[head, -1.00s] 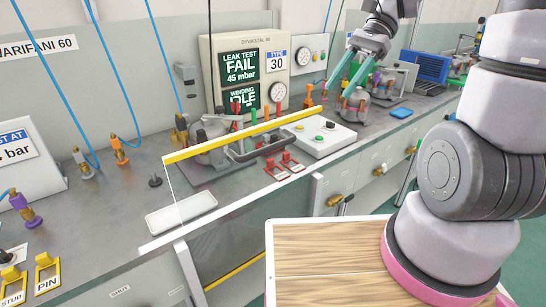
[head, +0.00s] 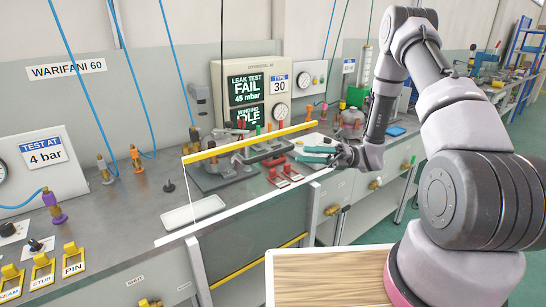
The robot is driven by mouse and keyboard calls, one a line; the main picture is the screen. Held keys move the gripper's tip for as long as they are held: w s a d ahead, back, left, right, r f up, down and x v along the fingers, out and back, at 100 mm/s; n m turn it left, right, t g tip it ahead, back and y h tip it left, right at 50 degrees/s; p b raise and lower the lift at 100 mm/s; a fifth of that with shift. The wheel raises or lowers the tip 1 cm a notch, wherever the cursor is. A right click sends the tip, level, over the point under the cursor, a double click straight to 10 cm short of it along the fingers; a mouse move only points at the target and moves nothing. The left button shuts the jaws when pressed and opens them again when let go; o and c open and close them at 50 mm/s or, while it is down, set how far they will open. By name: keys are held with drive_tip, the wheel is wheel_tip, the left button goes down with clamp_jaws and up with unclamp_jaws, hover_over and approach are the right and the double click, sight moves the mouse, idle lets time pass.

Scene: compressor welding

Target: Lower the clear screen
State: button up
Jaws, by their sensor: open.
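The clear screen (head: 250,141) stands upright along the front edge of the bench, with a yellow strip along its top. A second yellow strip (head: 258,263) shows low on the bench front. A dark bar handle (head: 264,153) runs just below the top strip. My gripper (head: 303,154) is at the screen's right end, with its teal fingers pointing left towards the handle. It is open and holds nothing that I can see. The fingertips are close to the handle's right end; I cannot tell whether they touch it.
A white tray (head: 193,212) lies left. A wooden-topped surface (head: 325,278) is in front. Blue hoses hang at the left.

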sight(274, 153)
drive_tip(key=x, duration=1)
drive_tip(key=shift+a, duration=0.35)
drive_tip(key=shift+c, duration=0.3)
clamp_jaws()
idle(0.7)
